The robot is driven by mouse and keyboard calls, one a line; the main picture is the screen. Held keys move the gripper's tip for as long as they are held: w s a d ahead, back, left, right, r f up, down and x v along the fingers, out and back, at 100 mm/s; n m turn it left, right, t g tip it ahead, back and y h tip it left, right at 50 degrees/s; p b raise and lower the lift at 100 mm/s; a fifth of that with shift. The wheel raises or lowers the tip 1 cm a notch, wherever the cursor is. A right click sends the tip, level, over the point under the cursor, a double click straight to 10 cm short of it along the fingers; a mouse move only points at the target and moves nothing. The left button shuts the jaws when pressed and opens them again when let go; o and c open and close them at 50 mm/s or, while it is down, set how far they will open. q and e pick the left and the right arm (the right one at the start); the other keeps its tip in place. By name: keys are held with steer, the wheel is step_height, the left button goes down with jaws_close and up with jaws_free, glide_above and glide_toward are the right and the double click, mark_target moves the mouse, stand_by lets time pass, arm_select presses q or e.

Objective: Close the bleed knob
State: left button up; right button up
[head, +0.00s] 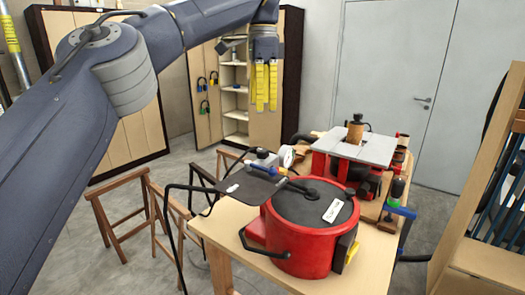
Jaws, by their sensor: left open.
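My left gripper (266,106), with yellow fingers pointing down, hangs in the air at the upper middle, in front of the shelves. It is open with nothing between its fingers, and is well apart from the table. A red round pot (303,248) with a black lid (300,204) stands on the wooden table. A small fitting with a blue part (264,154) and a round white gauge (287,157) sit behind the pot. I cannot tell for sure which small part is the bleed knob or how it is turned. My right gripper is not in view.
A red machine with a grey top (354,146) stands behind the pot. A dark plate (243,185) and black hoses lie left of the pot. Wooden stools (122,236) stand on the floor at left. A wooden rack (478,215) stands at right.

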mark_target(263, 150)
arm_select(q)
step_height(263, 150, down, 13)
stand_by(0.6)
steer(key=shift+c, duration=0.5)
jaws_close()
